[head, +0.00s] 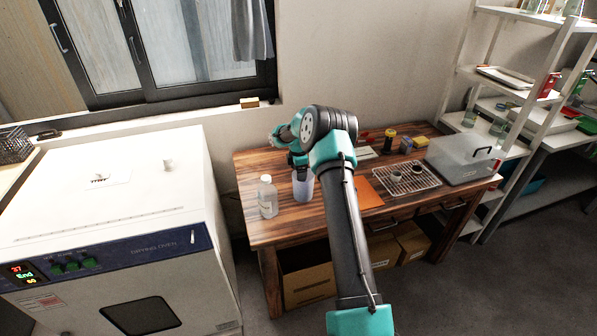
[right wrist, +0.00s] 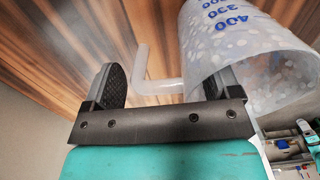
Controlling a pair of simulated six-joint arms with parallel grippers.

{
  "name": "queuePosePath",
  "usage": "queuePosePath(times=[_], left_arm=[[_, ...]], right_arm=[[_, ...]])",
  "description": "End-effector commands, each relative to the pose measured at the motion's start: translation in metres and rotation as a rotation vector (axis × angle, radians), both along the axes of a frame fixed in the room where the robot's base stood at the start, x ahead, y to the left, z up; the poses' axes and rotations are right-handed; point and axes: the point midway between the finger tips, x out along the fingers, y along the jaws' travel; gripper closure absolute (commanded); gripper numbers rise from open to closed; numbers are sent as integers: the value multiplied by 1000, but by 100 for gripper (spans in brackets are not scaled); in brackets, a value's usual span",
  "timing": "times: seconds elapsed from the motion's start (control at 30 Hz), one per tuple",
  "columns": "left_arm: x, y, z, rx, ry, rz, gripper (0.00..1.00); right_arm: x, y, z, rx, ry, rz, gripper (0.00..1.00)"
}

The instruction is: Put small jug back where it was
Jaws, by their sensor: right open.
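The small jug (head: 303,187) stands on the left part of the wooden table in the head view. In the right wrist view it is a translucent jug (right wrist: 250,55) with blue graduation numbers and white pellets showing through its wall. Its pale handle (right wrist: 143,70) reaches into the gap between my right gripper's fingers. My right gripper (right wrist: 168,88) is open around the handle, not closed on it. In the head view the right gripper (head: 299,163) is just above the jug, and the arm hides part of the area behind. My left gripper is not in view.
A clear bottle (head: 267,197) stands close left of the jug. An orange sheet (head: 367,192), a wire rack (head: 408,190) with small dark cups and a clear lidded box (head: 462,160) lie further right on the table (head: 262,228). The drying oven (head: 110,230) is at left, shelves at right.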

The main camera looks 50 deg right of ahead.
Motion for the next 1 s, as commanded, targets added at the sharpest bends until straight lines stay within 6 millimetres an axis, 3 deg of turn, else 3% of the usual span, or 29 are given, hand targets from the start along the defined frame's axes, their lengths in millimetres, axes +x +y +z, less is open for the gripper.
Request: queuePosePath(times=[0.17,0.37,0.8,1.0], left_arm=[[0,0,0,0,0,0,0],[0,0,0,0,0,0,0],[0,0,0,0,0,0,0],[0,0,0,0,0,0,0]], right_arm=[[0,0,2,0,-1,0,17],[1,0,20,-1,-2,0,17],[2,-1,99,-1,-3,1,17],[2,-1,119,0,-1,0,17]])
